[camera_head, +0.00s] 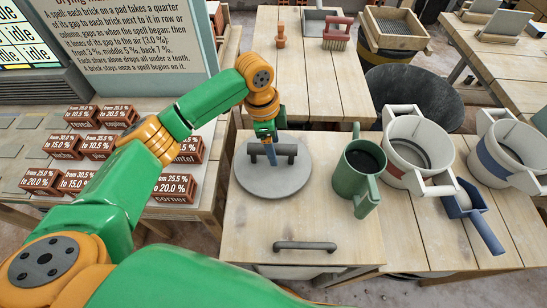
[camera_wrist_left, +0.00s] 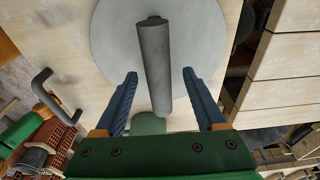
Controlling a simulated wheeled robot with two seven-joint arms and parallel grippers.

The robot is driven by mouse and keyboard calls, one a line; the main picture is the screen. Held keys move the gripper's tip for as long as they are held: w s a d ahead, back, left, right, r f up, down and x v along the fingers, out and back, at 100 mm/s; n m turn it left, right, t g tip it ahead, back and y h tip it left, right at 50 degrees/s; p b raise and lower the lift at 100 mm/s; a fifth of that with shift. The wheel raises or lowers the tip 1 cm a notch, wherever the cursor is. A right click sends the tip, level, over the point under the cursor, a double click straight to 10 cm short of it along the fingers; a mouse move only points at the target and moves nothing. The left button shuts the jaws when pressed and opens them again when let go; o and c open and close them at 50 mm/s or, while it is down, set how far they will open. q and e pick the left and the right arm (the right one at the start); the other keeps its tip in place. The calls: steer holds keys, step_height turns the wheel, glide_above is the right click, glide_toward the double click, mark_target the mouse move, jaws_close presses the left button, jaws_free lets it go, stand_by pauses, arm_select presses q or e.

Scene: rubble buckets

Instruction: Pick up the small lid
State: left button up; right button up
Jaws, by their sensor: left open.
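A round grey lid (camera_head: 290,182) lies flat on the light wooden table and carries a dark bar handle (camera_head: 287,149) across its top. My left gripper (camera_head: 270,152) reaches down at the handle's left part in the head view. In the left wrist view the lid (camera_wrist_left: 105,45) fills the upper middle. Its handle (camera_wrist_left: 154,65) runs between the two blue fingers of my left gripper (camera_wrist_left: 160,73), which are open with a gap on each side. Whether the fingertips reach below the bar's top is hard to tell. My right gripper is not in view.
A green mug (camera_head: 358,172) with dark contents stands close to the lid's right. White buckets (camera_head: 384,150) and a blue scoop (camera_head: 461,202) are farther right. A dark handle (camera_head: 305,246) is near the front. Labelled bricks (camera_head: 174,188) lie on the left table.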

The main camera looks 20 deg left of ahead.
arm_select(q)
step_height(320, 180, down, 3)
steer(key=shift+d+f, duration=0.1)
steer(key=shift+f, duration=0.1)
jaws_close()
steer(key=shift+r, duration=0.15)
